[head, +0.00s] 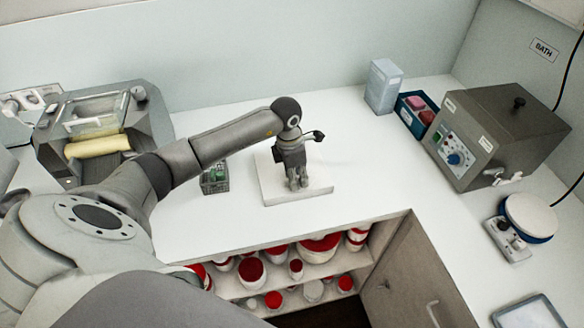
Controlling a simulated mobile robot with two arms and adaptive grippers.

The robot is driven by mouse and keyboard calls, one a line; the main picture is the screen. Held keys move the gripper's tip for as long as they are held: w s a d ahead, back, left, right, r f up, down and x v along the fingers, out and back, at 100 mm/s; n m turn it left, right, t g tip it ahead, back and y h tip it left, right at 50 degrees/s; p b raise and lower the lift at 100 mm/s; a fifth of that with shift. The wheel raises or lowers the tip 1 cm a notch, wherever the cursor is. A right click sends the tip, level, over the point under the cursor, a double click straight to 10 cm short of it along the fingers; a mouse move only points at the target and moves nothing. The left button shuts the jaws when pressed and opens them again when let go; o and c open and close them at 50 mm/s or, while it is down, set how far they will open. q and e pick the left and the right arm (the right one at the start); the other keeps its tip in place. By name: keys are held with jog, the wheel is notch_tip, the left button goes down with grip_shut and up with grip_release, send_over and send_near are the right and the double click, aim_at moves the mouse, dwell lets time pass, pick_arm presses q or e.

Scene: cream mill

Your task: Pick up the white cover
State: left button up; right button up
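A white flat square piece (268,182), which looks like the white cover, lies on the white counter near the middle of the head view. My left gripper (298,184) points down over it, with the fingertips at or just above its surface. The gripper hides part of the piece. I cannot tell whether the fingers touch it or how far apart they are. My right gripper is not in view.
A grey mill with a pale roller (98,145) stands at the left. A small dark basket (214,180) sits left of the white piece. A grey box bath (492,135) and a round-topped scale (529,216) stand at the right. Shelves below hold red-lidded jars (251,270).

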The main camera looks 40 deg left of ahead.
pick_arm(q)
grip_shut()
dwell(0.5)
